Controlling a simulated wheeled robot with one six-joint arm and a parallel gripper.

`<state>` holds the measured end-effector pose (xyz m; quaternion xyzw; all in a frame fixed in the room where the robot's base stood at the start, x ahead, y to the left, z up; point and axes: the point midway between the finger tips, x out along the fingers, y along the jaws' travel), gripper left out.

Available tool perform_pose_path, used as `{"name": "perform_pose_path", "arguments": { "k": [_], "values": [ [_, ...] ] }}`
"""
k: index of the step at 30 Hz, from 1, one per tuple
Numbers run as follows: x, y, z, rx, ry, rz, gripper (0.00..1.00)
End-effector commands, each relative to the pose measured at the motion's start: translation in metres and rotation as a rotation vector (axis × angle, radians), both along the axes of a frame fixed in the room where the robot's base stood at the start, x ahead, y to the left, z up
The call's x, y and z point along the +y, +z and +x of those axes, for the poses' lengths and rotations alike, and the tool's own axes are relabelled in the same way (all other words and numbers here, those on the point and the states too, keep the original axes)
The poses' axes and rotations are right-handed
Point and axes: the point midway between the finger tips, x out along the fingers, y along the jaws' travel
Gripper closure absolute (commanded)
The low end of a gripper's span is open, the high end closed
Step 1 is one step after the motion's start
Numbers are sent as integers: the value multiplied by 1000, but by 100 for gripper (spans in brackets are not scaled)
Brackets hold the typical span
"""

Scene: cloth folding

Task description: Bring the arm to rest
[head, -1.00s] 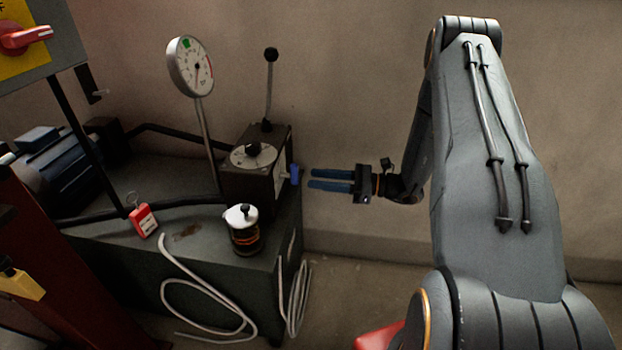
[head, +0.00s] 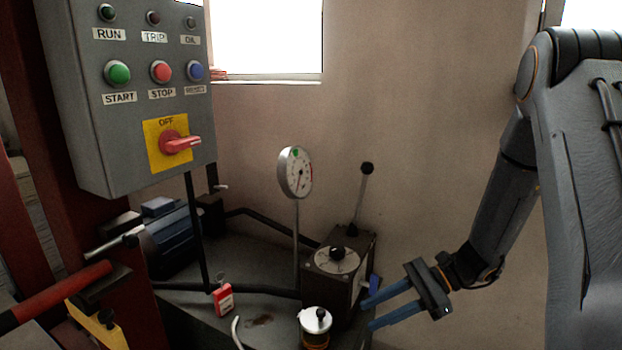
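My arm comes in from the right of the head view, and my gripper (head: 369,315) hangs at the lower right. Its two blue fingers point left and slightly down, with a clear gap between them. It is open and nothing shows between the fingers. A blue knob (head: 374,281) on the right side of the dark valve block (head: 348,294) shows just above the upper fingertip. I cannot tell whether they touch. No cloth is in view.
A grey control box (head: 130,150) with buttons and a red switch hangs at the left. A dial gauge (head: 296,172), a lever (head: 362,195), a white-topped canister (head: 315,320) and a red tag (head: 223,299) stand on or above the dark bench (head: 185,318). Bare wall (head: 430,150) lies behind.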

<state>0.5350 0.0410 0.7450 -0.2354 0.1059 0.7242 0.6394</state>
Motion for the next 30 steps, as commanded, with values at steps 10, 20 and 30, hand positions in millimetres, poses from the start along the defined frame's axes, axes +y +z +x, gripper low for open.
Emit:
{"name": "perform_pose_path", "arguments": {
  "k": [10,20,30],
  "values": [
    [-2,66,-113,-277,555,-442,67],
    [-31,120,-160,-640,1026,-761,67],
    [-39,137,-165,-775,1174,-846,67]
  ]
}}
